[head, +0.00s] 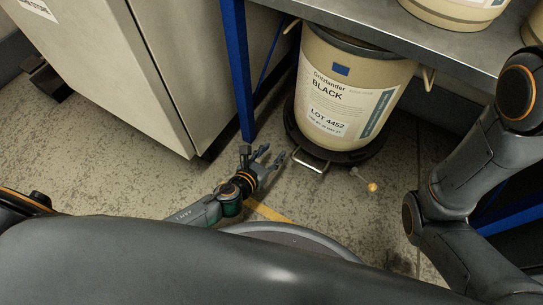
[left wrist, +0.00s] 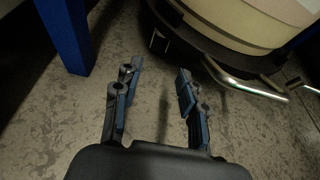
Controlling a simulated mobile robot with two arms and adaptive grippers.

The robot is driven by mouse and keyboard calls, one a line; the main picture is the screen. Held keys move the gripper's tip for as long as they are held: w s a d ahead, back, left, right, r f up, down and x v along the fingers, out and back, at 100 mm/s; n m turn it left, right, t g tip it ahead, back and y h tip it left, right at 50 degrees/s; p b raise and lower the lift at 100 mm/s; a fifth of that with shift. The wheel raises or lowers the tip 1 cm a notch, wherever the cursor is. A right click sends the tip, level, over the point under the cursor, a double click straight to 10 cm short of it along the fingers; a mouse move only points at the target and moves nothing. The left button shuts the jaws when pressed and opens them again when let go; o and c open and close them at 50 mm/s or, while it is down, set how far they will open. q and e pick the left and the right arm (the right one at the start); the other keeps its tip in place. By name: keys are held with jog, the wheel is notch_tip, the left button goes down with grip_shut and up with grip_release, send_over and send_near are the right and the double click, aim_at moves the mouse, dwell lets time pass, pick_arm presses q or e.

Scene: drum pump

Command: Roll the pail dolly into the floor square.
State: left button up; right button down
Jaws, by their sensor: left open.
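A cream pail (head: 345,85) labelled BLACK, LOT 4452 stands upright on a round black dolly (head: 362,157) under the bench. A bent metal handle (head: 311,161) sticks out from the dolly's front; it also shows in the left wrist view (left wrist: 245,87). My left gripper (head: 265,155) is open and empty, low over the floor just left of the handle. In the left wrist view its fingers (left wrist: 157,85) are apart, with bare floor between them and the handle to their right. A yellow floor line (head: 264,211) shows partly behind my body; the rest of the square is hidden. My right gripper is out of frame.
The bench's blue leg (head: 240,75) stands left of the pail, beside a grey cabinet (head: 175,70). The bench top (head: 440,40) overhangs the pail. A small yellow-orange knob (head: 373,187) shows right of the handle. Floor around the gripper is clear.

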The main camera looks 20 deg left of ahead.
aim_at(291, 133)
pick_arm(q)
jog(key=b+x, duration=0.7)
jog(key=x, duration=0.5)
jog(key=shift+w+f+b, duration=0.3)
jog(key=shift+b, duration=0.1)
jog(key=shift+w+d+f, duration=0.1)
jog(key=shift+w+d, duration=0.05)
jog(key=shift+w, duration=0.35)
jog(key=shift+c, duration=0.4)
grip_shut()
